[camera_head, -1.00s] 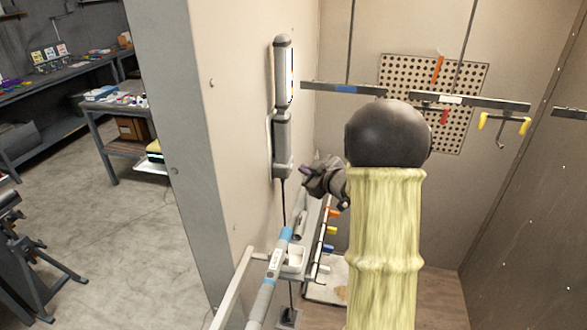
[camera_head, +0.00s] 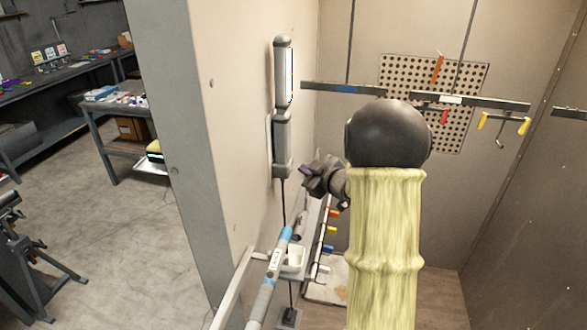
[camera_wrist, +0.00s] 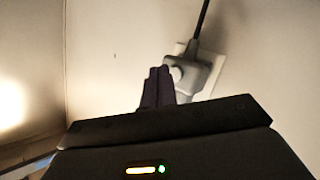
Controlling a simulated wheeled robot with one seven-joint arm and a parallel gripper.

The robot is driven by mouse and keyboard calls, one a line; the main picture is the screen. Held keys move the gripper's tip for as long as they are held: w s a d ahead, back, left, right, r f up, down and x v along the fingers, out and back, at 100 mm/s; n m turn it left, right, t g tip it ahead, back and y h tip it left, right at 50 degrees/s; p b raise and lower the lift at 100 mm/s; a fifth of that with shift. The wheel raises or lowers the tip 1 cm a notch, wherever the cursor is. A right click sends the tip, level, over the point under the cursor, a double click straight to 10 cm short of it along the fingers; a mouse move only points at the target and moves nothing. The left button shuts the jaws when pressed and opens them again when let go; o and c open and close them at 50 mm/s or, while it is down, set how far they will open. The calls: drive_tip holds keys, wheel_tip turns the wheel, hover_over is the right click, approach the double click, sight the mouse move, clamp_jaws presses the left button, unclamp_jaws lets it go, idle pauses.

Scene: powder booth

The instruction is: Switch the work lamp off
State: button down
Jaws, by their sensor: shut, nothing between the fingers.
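The work lamp (camera_head: 282,132) is a grey upright tube on the left booth wall. Its upper part has a bright white strip (camera_head: 290,76), and a dark cable hangs from its lower end. My gripper (camera_head: 306,175) is just right of that lower end in the head view. In the wrist view its dark fingers (camera_wrist: 158,87) are shut and empty, beside a grey housing (camera_wrist: 203,76) with a pale round knob, a white plate behind and a black cable. This looks like the lamp's cable end. I cannot tell whether the fingertips touch it. My arm hides part of the booth.
A blue-banded rail with a small white cup (camera_head: 295,256) is below the lamp. Hanging bars (camera_head: 345,88) cross in front of a perforated panel (camera_head: 400,75) at the back. Coloured hooks line the wall lower down. The floor outside the booth (camera_head: 120,240) is mostly clear.

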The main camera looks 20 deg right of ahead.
drive_tip(key=shift+w+a, duration=0.25)
drive_tip(key=shift+a, duration=0.15)
drive_tip(key=shift+w+a, duration=0.15)
drive_tip(key=shift+a, duration=0.05)
idle(0.8)
drive_tip(key=shift+d, duration=0.1)
drive_tip(key=shift+s+d, duration=0.4)
drive_tip(key=shift+d, duration=0.1)
drive_tip(key=s+d, duration=0.3)
drive_tip(key=d, duration=0.2)
drive_tip(key=shift+s+p, duration=0.2)
drive_tip(key=shift+p, duration=0.1)
idle(0.4)
idle(1.1)
